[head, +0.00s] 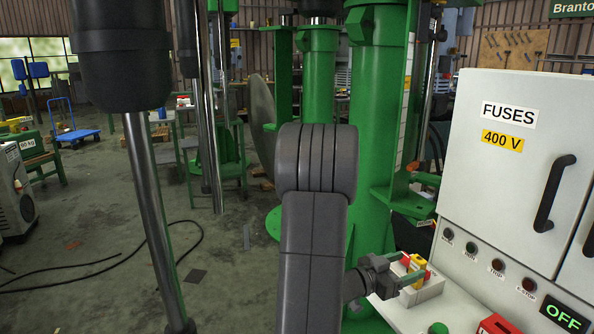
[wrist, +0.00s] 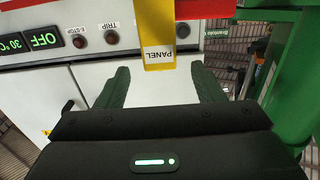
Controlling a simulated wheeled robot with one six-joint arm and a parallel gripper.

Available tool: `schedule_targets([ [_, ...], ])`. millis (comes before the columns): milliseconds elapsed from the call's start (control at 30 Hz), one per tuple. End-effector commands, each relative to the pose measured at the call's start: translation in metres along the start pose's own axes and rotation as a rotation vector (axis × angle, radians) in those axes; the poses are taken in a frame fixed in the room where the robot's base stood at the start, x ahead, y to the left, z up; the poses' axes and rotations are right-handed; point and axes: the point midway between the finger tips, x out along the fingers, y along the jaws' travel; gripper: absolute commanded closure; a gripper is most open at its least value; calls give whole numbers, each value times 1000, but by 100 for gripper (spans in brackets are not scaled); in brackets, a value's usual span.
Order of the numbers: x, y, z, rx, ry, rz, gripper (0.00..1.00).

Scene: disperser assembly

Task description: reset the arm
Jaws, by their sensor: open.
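My gripper (head: 398,268) is at the right of my arm in the head view, close to a small pale box (head: 424,290) with a yellow and red part (head: 415,268) on top. In the wrist view my gripper (wrist: 160,70) is open, with its two green fingers apart. A yellow tag (wrist: 156,30) marked PANEL shows upside down between the fingertips, beside a red part (wrist: 205,10). Nothing is held between the fingers. I cannot tell whether a finger touches the tag.
A white cabinet (head: 500,130) marked FUSES, with a black handle (head: 553,193) and a row of buttons, stands close at the right. A green column (head: 377,120) rises behind my arm. Open floor (head: 110,240) lies at the left, with a black cable on it.

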Motion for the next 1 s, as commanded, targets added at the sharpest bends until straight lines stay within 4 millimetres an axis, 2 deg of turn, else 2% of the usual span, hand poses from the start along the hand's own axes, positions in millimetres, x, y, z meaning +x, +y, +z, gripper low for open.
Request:
schedule_targets([
  [100,22,1,0,1,1,4,38],
  [333,51,1,0,-1,1,1,38],
  [500,50,0,-7,-1,1,-1,38],
  [1000,46,0,-1,-1,0,0,38],
])
